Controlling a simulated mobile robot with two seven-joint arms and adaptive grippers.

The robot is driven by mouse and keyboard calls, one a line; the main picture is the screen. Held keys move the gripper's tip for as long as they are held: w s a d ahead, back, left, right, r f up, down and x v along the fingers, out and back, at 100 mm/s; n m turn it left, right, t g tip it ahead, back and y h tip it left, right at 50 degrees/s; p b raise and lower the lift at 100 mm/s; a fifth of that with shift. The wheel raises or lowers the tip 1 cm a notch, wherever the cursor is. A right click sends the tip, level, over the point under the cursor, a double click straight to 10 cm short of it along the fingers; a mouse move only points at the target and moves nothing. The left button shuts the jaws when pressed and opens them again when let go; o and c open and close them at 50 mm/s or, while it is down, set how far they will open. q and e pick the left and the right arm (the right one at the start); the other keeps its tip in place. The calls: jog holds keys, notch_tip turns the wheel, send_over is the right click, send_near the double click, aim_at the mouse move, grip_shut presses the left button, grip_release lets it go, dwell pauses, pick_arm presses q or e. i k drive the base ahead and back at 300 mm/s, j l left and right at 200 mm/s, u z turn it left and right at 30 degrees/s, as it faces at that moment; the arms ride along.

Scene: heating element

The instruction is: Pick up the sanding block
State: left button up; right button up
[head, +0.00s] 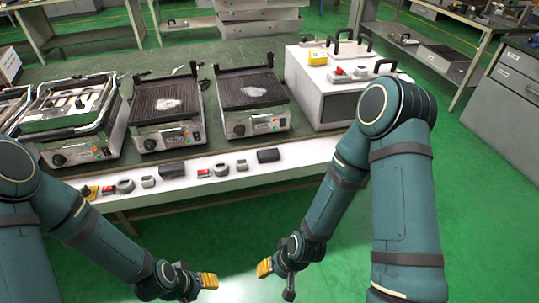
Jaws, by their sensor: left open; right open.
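Several small items lie along the white front ledge (235,181) of the workbench. They include two dark rectangular blocks, one at the left (172,170) and one at the right (268,155), and smaller grey blocks (148,181) (241,165). I cannot tell for certain which one is the sanding block. My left gripper (206,281), with yellow fingertips, is open and empty, below and in front of the ledge. My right gripper (267,269) is also open and empty, to its right. The two grippers face each other, apart from every item.
Grill-like heating units (165,110) (252,97) stand behind the ledge, with another at the left (70,115). A white box (325,95) with handles stands at the right. Red items (203,173) and grey rings (125,186) share the ledge.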

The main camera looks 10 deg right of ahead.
aim_at(266, 156)
jog(key=i+j, duration=0.25)
jog(key=i, duration=0.2)
jog(key=i+j+z, duration=0.1)
jog(key=i+j, duration=0.15)
jog(key=i, duration=0.2)
jog(key=i+j, duration=0.3)
jog(key=i+z, duration=0.05)
jog(key=i, duration=0.05)
